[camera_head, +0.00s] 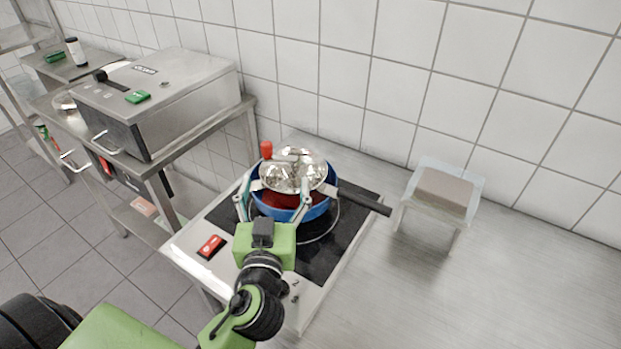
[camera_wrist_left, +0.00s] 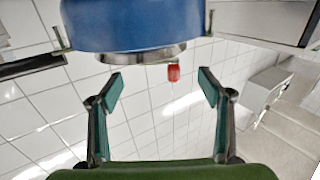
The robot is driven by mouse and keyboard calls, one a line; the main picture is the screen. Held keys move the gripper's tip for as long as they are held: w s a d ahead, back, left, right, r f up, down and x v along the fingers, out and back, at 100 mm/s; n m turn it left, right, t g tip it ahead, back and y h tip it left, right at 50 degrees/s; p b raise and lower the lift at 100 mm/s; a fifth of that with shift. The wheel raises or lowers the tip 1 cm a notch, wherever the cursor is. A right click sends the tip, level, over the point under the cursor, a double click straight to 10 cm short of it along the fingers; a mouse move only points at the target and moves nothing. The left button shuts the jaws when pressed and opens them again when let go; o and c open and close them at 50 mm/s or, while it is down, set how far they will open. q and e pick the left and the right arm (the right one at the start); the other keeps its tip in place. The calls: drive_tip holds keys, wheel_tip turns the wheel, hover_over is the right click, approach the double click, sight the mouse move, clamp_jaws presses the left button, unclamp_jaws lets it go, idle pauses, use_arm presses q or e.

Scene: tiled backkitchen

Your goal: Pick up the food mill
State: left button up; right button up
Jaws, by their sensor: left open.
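The food mill (camera_head: 292,172) has a shiny metal top and a red knob (camera_head: 266,149), and sits in or on a blue pan (camera_head: 322,207) on the black hob. In the left wrist view the blue side (camera_wrist_left: 140,25) fills the top, with a metal rim (camera_wrist_left: 150,54) and the red knob (camera_wrist_left: 173,73) below it. My left gripper (camera_head: 274,190) is open, its fingers spread at the near side of the pan. In the wrist view nothing is held between the fingertips (camera_wrist_left: 160,82); contact with the pan cannot be told. My right gripper is out of view.
The pan's dark handle (camera_head: 364,199) points right. A clear container with a brown block (camera_head: 444,190) stands on the steel counter (camera_head: 460,290). A steel machine (camera_head: 160,95) stands at left.

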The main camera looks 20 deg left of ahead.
sight(280, 161)
use_arm(q)
drive_tip(key=x, duration=0.3)
drive_tip(key=shift+w+p, duration=0.25)
drive_tip(key=shift+p, duration=0.05)
drive_tip(key=shift+w+a, duration=0.1)
drive_tip(key=shift+w, duration=0.1)
drive_tip(key=p+x, duration=0.1)
drive_tip(key=x, duration=0.2)
drive_tip(key=p+x, duration=0.1)
drive_tip(key=shift+w+r+p, duration=0.15)
drive_tip(key=shift+r+p, duration=0.1)
drive_tip(key=shift+p, duration=0.1)
drive_tip(key=shift+w+f, duration=0.1)
drive_tip(key=shift+w, duration=0.1)
drive_tip(key=shift+c, duration=1.2)
clamp_jaws()
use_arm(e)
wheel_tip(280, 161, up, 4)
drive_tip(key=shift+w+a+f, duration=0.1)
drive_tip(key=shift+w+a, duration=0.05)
